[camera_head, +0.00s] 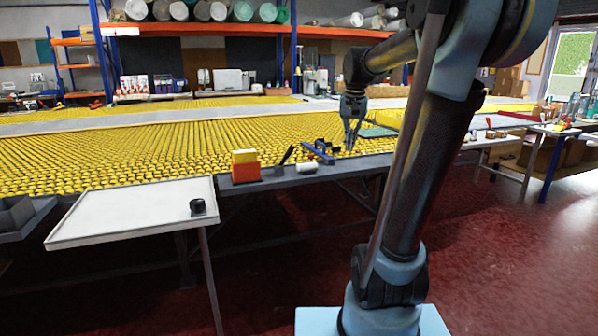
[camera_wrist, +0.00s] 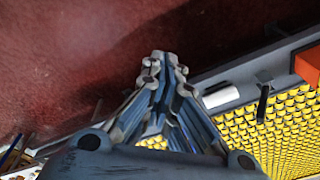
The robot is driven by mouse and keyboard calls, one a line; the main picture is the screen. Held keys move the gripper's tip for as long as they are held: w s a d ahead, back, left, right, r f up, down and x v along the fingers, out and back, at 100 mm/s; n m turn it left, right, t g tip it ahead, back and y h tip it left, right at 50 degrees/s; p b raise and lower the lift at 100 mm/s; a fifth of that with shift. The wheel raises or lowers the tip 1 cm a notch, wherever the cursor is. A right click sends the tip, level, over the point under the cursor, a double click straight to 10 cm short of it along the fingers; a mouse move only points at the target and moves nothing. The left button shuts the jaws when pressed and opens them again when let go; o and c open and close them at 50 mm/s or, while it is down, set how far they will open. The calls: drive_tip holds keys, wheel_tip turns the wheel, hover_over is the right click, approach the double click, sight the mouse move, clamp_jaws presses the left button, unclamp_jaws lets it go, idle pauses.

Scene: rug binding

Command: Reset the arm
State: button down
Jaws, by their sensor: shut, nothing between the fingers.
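My gripper (camera_head: 351,142) hangs fingers-down from my raised, bent arm in the head view. It is over the front edge of the long table (camera_head: 372,162), close to a dark blue tool (camera_head: 318,152). In the wrist view my gripper (camera_wrist: 160,62) has its fingertips together, with nothing seen between them. The red floor and the table's edge lie beyond the fingertips there. My arm hides part of the table's right side in the head view.
A white side table (camera_head: 130,212) at front left carries a black round item (camera_head: 198,206). Yellow cones cover the long table. The red floor (camera_head: 500,260) at right is clear.

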drive_tip(key=s+d+f+n, duration=0.1)
drive_tip(key=s+f+n, duration=0.3)
drive_tip(key=s+f, duration=1.9)
drive_tip(key=s, duration=0.2)
drive_tip(key=shift+s+d+n+t, duration=0.3)
drive_tip(key=shift+d, duration=0.05)
